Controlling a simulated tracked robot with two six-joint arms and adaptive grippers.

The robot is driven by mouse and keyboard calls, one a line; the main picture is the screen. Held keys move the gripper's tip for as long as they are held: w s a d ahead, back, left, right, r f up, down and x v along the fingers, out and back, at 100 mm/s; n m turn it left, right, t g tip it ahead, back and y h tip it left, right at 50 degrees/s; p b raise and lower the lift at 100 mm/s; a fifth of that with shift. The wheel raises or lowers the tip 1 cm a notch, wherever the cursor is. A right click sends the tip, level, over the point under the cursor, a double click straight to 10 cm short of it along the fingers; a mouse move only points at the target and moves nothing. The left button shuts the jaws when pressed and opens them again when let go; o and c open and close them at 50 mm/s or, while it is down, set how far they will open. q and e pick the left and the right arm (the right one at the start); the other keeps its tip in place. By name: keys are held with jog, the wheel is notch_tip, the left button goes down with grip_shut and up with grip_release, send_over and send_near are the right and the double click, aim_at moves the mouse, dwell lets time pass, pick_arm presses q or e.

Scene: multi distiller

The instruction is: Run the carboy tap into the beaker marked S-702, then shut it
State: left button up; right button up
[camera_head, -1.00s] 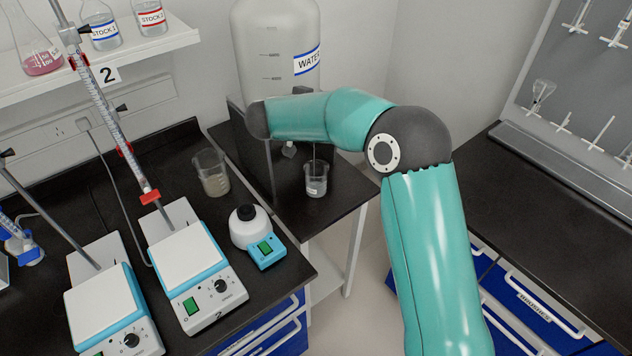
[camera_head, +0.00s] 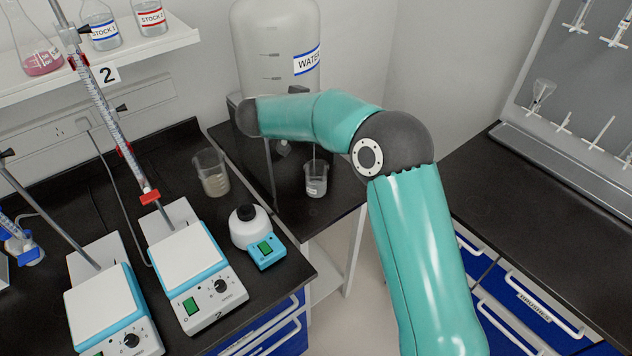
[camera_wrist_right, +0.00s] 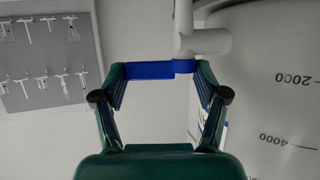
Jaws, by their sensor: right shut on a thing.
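The carboy (camera_head: 276,50), labelled WATER, stands at the back and also fills the right of the right wrist view (camera_wrist_right: 275,90). In that view my right gripper (camera_wrist_right: 157,72) is shut on the blue tap lever (camera_wrist_right: 150,70), beside the pale tap body (camera_wrist_right: 205,40). My right arm hides the tap in the head view. A small beaker (camera_head: 316,182) with some contents stands below the carboy; its label is too small to read. A thin pale vertical line shows above it, and I cannot tell whether it is running water. My left gripper is out of view.
A larger beaker (camera_head: 211,178) stands on the left bench near a white bottle-shaped device (camera_head: 250,226). Two stirrer plates (camera_head: 196,262) with burette stands are in front. A shelf (camera_head: 110,62) holds flasks. The right bench (camera_head: 545,205) is clear.

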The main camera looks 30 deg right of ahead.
jog(key=shift+d, duration=0.15)
dwell(0.3)
jog(key=shift+d+r+n+t+y+b, duration=0.1)
jog(key=shift+d+n+t+y+b, duration=0.1)
jog(key=shift+n+t+y, duration=0.5)
jog(key=shift+d+n+t+y+b, duration=0.1)
jog(key=shift+n+t+y+b, duration=0.15)
jog(key=shift+n+t, duration=0.8)
jog(key=shift+d+n+t+y, duration=0.2)
jog(key=shift+n+t+y, duration=0.05)
jog(key=shift+d+n+t+y, duration=0.1)
jog(key=shift+n+t+y, duration=0.6)
jog(key=shift+n, duration=0.1)
jog(key=shift+w, duration=0.1)
